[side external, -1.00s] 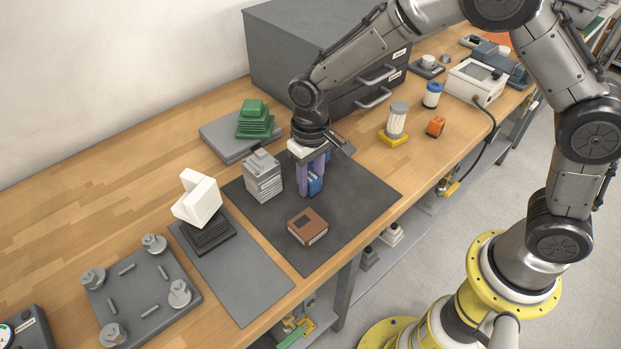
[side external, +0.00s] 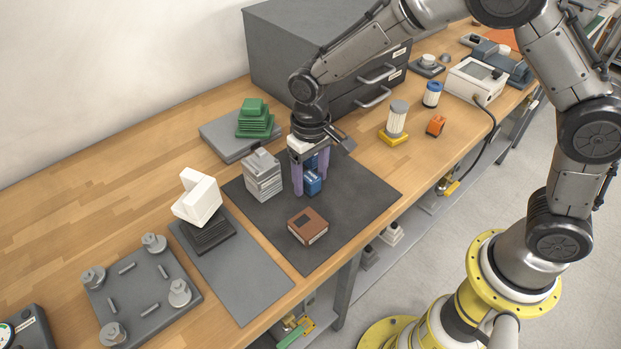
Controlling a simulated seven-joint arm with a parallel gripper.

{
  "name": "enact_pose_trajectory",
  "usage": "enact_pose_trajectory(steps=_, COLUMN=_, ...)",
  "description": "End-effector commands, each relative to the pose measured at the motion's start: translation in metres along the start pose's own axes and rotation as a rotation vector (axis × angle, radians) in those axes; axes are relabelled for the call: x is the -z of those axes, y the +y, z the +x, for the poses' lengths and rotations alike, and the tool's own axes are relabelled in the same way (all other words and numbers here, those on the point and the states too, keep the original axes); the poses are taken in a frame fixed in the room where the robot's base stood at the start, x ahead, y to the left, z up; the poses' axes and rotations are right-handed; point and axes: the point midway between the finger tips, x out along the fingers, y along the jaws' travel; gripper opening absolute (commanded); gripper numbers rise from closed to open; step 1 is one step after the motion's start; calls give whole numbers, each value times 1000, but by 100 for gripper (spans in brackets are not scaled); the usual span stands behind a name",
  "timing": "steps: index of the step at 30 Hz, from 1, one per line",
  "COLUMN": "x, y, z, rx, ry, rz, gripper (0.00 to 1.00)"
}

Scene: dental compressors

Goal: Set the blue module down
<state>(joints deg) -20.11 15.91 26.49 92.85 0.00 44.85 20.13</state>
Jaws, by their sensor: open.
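The blue module (side external: 313,184) stands on the dark mat (side external: 355,196), toward the mat's back part. My gripper (side external: 311,186) points down over it, with its purple fingers open on either side of the module. The upper part of the module is partly hidden by the fingers. I cannot tell whether a finger touches it.
A grey finned block (side external: 263,177) stands close to the left of my gripper. A brown box (side external: 308,226) lies in front on the mat. A green stepped part (side external: 254,121) is behind left, and a grey drawer cabinet (side external: 310,60) behind. The mat's right side is clear.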

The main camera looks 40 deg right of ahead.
Motion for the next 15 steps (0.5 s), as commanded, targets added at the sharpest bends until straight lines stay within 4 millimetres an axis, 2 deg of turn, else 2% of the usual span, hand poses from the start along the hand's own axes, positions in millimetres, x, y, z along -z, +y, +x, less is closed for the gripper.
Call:
enact_pose_trajectory(steps=9, x=1, y=0, z=-65, rx=2, ry=7, rz=0, gripper=67)
enact_pose_trajectory(steps=15, x=1, y=0, z=-97, rx=2, ry=5, rz=0, gripper=67)
